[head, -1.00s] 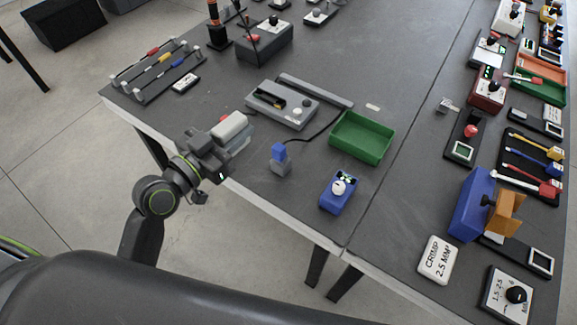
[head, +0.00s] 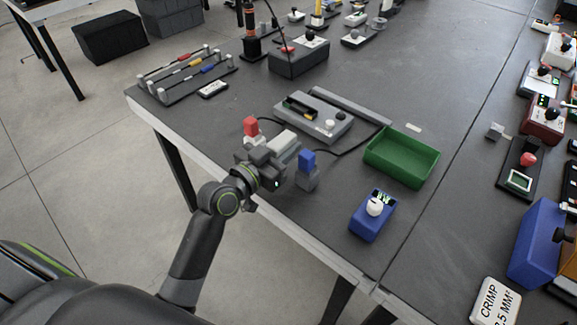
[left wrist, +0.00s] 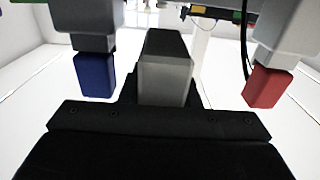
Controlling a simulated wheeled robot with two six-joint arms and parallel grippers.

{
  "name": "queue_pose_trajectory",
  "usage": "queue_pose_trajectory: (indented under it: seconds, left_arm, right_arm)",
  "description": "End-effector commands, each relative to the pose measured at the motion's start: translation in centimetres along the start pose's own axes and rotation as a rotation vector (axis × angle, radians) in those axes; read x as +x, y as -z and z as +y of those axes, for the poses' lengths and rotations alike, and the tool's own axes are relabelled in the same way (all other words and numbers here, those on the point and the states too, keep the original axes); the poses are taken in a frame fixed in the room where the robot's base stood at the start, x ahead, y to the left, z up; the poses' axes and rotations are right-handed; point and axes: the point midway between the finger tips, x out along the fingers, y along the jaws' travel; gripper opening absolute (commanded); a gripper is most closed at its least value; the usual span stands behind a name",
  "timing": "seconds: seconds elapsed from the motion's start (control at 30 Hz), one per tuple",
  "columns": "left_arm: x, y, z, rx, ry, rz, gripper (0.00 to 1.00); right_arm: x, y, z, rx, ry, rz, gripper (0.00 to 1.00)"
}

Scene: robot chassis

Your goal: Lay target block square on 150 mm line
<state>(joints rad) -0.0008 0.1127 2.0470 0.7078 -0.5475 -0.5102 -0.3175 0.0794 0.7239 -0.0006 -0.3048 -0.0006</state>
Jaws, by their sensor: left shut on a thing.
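My left gripper (head: 272,158) reaches over the table's near edge, shut on a light grey block (head: 284,142). In the left wrist view the block (left wrist: 165,82) stands in the middle, above the black gripper body. The wrist view shows the blue cap (left wrist: 95,75) at left and the red cap (left wrist: 268,88) at right, both apart from the block. I cannot make out a 150 mm line. My right gripper is not in view.
A grey instrument (head: 313,118) with a cable lies beyond the posts. A green tray (head: 400,160) and a blue device with a white knob (head: 372,214) stand to the right. A rack of coloured tools (head: 185,74) is at the far left. Bare table lies around the blue device.

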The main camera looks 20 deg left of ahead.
Motion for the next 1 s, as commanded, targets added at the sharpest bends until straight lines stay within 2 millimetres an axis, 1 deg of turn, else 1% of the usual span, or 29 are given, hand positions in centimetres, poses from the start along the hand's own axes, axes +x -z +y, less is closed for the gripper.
queue_pose_trajectory:
  seconds: [0.1, 0.2, 0.3, 0.5, 0.63, 0.73, 0.77, 0.8, 0.83, 1.0]
  left_arm:
    - [0.0, -1.2, 0.0, 0.0, 0.0, 0.001, 0.0]
    - [0.0, -2.8, 0.0, -0.002, 0.0, 0.0, 0.0]
    - [0.0, -4.0, 0.0, -0.001, 0.0, 0.001, 0.0]
    - [0.0, -4.2, 0.0, 0.001, 0.001, 0.003, 0.0]
    - [0.0, -4.2, 0.0, 0.001, 0.0, 0.003, 0.0]
    - [0.0, -4.6, 0.0, 0.001, 0.0, 0.003, 0.0]
    - [0.0, -4.7, 0.0, 0.001, 0.0, 0.001, 0.3]
    - [0.0, -4.5, 0.0, 0.001, 0.0, 0.001, 0.35]
    - [0.0, -4.5, 0.0, 0.001, 0.0, 0.001, 0.38]
    - [0.0, -4.5, 0.0, 0.001, 0.0, 0.001, 0.38]
  right_arm:
    - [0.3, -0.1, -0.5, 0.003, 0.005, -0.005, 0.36]
    - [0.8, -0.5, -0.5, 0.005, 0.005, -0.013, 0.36]
    - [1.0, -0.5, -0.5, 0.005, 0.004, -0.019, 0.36]
    - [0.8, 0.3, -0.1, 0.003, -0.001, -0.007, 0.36]
    - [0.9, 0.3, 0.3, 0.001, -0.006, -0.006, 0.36]
    - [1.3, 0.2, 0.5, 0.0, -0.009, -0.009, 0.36]
    - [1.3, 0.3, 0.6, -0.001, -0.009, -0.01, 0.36]
    - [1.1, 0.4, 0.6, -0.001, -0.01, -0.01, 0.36]
    - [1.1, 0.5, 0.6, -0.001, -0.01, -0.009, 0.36]
    - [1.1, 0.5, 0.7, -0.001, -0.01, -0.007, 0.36]
